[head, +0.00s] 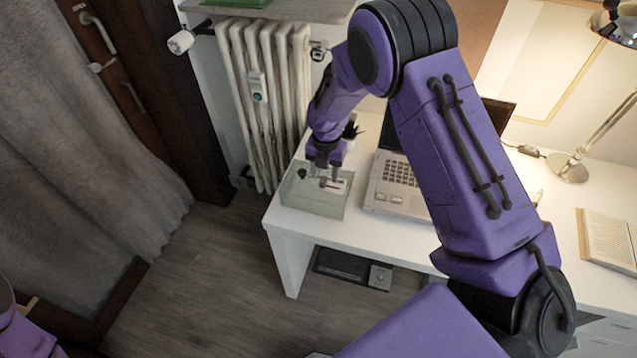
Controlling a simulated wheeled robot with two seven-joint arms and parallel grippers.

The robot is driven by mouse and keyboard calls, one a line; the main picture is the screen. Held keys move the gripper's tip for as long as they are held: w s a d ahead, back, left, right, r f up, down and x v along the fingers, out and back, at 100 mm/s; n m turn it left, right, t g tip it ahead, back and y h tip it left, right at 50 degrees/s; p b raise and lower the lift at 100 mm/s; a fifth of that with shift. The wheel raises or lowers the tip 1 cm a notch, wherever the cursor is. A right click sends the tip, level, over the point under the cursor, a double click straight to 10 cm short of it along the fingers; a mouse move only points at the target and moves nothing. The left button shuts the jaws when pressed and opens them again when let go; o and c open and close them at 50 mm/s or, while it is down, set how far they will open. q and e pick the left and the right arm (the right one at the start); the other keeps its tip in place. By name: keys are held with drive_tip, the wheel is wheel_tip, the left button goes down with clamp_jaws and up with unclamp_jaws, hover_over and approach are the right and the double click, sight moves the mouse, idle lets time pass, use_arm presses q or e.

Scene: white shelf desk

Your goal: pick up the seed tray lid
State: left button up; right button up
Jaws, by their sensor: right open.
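A clear, box-shaped seed tray lid (312,202) sits at the left end of the white desk, left of the laptop. My right gripper (325,181) points down over the lid, with its fingers apart. I cannot tell whether the fingers touch the lid. Small dark and white details show at the lid's top, too small to make out. Part of my left arm shows at the lower left edge; its gripper is out of view.
An open laptop (397,183) stands close to the right of the lid, partly behind my right arm. A small dark plant (352,130) is behind the gripper. A radiator (262,95) stands behind the desk's left end. An open book (610,238) and desk lamp (572,168) are at right.

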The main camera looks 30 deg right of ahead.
drive_tip(key=shift+w+d+f, duration=0.15)
drive_tip(key=shift+w+f, duration=0.55)
drive_tip(key=shift+f, duration=0.25)
drive_tip(key=shift+s+r, duration=0.1)
drive_tip(key=shift+s, duration=0.05)
drive_tip(key=shift+s+r, duration=0.25)
drive_tip(key=shift+s, duration=0.05)
drive_tip(key=c, duration=0.4)
drive_tip(key=shift+s+r, duration=0.1)
drive_tip(key=shift+s, duration=0.05)
drive_tip(key=c, duration=0.5)
clamp_jaws()
